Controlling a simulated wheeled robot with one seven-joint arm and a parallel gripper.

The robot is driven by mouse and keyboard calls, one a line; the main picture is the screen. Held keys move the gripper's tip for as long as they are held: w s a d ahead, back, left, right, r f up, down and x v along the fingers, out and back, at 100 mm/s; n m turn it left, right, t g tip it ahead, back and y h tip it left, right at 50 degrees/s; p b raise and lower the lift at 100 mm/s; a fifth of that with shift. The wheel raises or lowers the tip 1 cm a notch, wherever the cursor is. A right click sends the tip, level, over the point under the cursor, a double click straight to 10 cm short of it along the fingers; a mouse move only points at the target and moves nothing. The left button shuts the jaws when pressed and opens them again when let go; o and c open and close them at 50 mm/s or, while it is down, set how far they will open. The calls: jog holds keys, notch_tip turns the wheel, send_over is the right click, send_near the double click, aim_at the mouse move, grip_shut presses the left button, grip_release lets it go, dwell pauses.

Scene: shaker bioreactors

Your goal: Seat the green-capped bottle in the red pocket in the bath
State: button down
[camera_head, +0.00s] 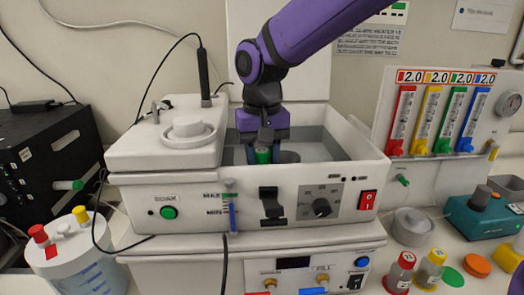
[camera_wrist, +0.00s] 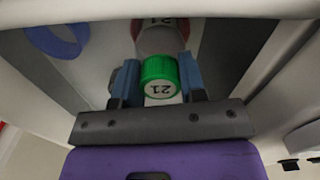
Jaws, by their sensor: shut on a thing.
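My gripper (camera_head: 263,150) reaches down into the open bath (camera_head: 352,140) on the white machine. Its blue fingers (camera_wrist: 160,85) are shut on the green-capped bottle (camera_wrist: 159,69), whose cap is marked 21. The green cap also shows between the fingers in the head view (camera_head: 263,157). Just beyond the cap in the wrist view is a red-edged round part (camera_wrist: 183,27) with a 21 label, likely the red pocket, partly hidden by a grey round shape (camera_wrist: 160,41). The bottle's lower body is mostly hidden, so I cannot tell whether it touches the pocket.
A blue ring (camera_wrist: 52,40) lies to one side in the bath. The bath's front wall (camera_head: 300,171) and the white lid housing (camera_head: 165,140) stand close around my gripper. Red-capped (camera_head: 406,260) and yellow-capped (camera_head: 437,257) bottles stand on the bench at the right.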

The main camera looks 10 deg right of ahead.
jog(key=shift+f, duration=0.8)
jog(key=c, duration=0.6)
grip_release()
jog(key=shift+r, duration=0.1)
notch_tip(320, 180, up, 11)
jog(key=shift+f, duration=0.2)
jog(key=shift+d, duration=0.1)
jog(key=s+d, duration=0.2)
jog(key=d, duration=0.2)
jog(key=s+d+r+t, duration=0.1)
jog(key=s+d, duration=0.1)
jog(key=d, duration=0.3)
jog(key=s+d+t, duration=0.1)
jog(key=s+d, duration=0.1)
jog(key=d, duration=0.2)
jog(key=shift+s+d+r+m, duration=0.2)
jog(key=shift+s+r+m, duration=0.1)
jog(key=shift+r, duration=0.05)
jog(key=s+d+f+t, duration=0.3)
jog(key=s+d+f, duration=0.1)
jog(key=s+d, duration=0.7)
jog(key=shift+s+f+m, duration=0.3)
jog(key=shift+s+m, duration=0.1)
